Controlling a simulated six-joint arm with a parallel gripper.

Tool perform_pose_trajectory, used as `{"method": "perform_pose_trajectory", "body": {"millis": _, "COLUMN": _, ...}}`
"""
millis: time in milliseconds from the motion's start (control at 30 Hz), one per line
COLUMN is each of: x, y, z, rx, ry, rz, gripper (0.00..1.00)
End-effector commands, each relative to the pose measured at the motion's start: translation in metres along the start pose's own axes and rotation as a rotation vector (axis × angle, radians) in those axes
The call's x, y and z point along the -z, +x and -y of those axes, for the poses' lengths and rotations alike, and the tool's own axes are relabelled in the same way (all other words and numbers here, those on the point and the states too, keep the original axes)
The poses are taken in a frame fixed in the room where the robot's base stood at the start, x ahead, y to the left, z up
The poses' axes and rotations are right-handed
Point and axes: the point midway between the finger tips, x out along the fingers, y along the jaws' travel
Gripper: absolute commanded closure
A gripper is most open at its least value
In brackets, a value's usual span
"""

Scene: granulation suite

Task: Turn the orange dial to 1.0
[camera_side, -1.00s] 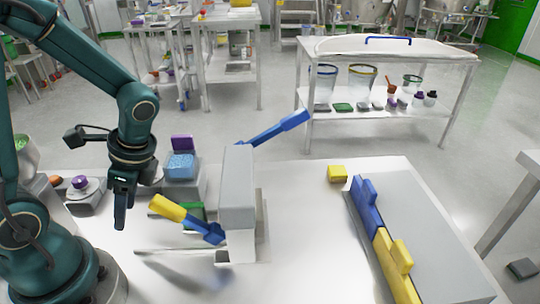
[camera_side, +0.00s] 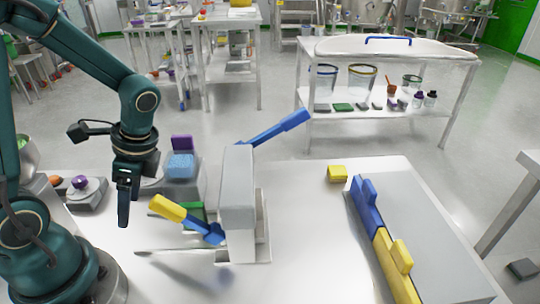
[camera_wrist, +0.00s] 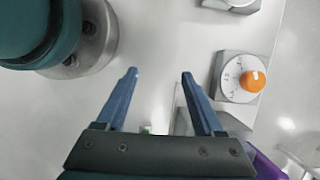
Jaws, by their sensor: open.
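The orange dial (camera_wrist: 252,82) is a round orange knob with a small white mark, on a white scale face in a grey housing. It is at the upper right of the wrist view, to the right of my fingers. The scale numbers are too small to read surely. In the side view a small orange knob (camera_side: 55,181) shows at the far left, partly hidden. My gripper (camera_wrist: 159,74) is open and empty, its blue fingers spread and apart from the dial. In the side view my gripper (camera_side: 123,222) points down above the table, right of the dials.
A purple-knobbed dial (camera_side: 80,182) stands beside the orange knob. A grey block with levers (camera_side: 237,190) and a yellow-ended handle (camera_side: 167,207) stand right of my gripper. A blue box (camera_side: 181,165) is behind. A blue and yellow rail (camera_side: 383,245) lies at right.

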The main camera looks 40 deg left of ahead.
Motion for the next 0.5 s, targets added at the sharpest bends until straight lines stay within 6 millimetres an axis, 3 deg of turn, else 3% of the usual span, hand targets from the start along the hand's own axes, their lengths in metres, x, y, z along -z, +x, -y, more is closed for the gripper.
{"method": "perform_pose_trajectory", "body": {"millis": 133, "x": 0.003, "y": -0.013, "z": 0.043, "rx": -0.051, "ry": -0.133, "rz": -0.111, "gripper": 0.31}}
{"method": "perform_pose_trajectory", "body": {"millis": 300, "x": -0.009, "y": -0.028, "z": 0.096, "rx": -0.071, "ry": -0.255, "rz": -0.255, "gripper": 0.31}}
{"method": "perform_pose_trajectory", "body": {"millis": 500, "x": -0.025, "y": -0.037, "z": 0.13, "rx": -0.055, "ry": -0.319, "rz": -0.348, "gripper": 0.31}}
